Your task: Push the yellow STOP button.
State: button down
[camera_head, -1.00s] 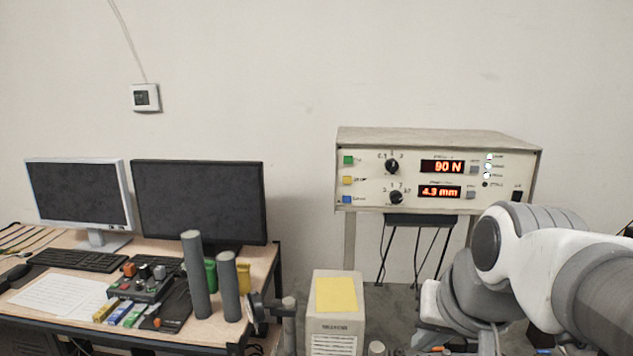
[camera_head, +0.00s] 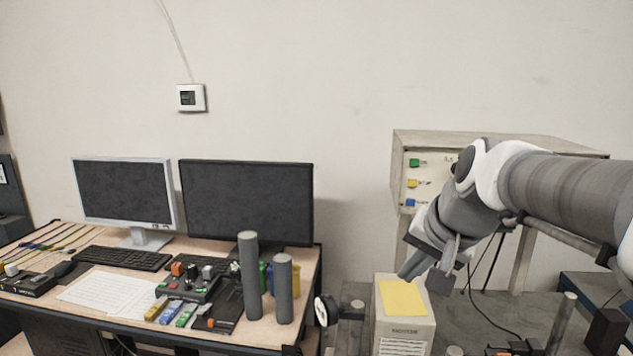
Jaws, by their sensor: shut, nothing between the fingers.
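The control box (camera_head: 500,142) stands on legs against the wall at the right. On the left edge of its front panel, the yellow STOP button (camera_head: 412,183) sits between a green button (camera_head: 414,162) above and a blue button (camera_head: 410,202) below. Its lettering is too small to read. My gripper (camera_head: 422,280) is shut and empty, pointing down to the left, lower in the picture than the buttons and above the white box with the yellow top. My arm hides most of the panel, including its displays and knobs.
A white box with a yellow top (camera_head: 405,330) stands below my gripper. To the left, a desk (camera_head: 60,293) holds two monitors, a keyboard (camera_head: 122,258), a small control unit and two grey cylinders (camera_head: 284,290). A grey post (camera_head: 562,322) stands at lower right.

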aim_at(419, 185)
jog(key=w+d+r+m+t, duration=0.1)
jog(key=w+d+r+m, duration=0.1)
jog(key=w, duration=0.7)
jog(key=w+d+r+m+t, duration=0.2)
jog(key=w+d+m, duration=0.3)
jog(key=w, duration=0.5)
jog(key=shift+w+d+y+b, duration=0.25)
jog(key=shift+d+y+b, duration=0.15)
jog(key=shift+d, duration=0.7)
jog(key=shift+w+d+p, duration=0.25)
jog(key=shift+w+p, duration=0.8)
jog(key=shift+w, duration=0.4)
jog(key=shift+w+d+p, duration=0.3)
jog(key=shift+w+p, duration=0.7)
jog(key=shift+w, duration=0.45)
jog(key=shift+w+d+p, duration=0.25)
jog(key=shift+w+p, duration=0.8)
jog(key=shift+w, duration=0.4)
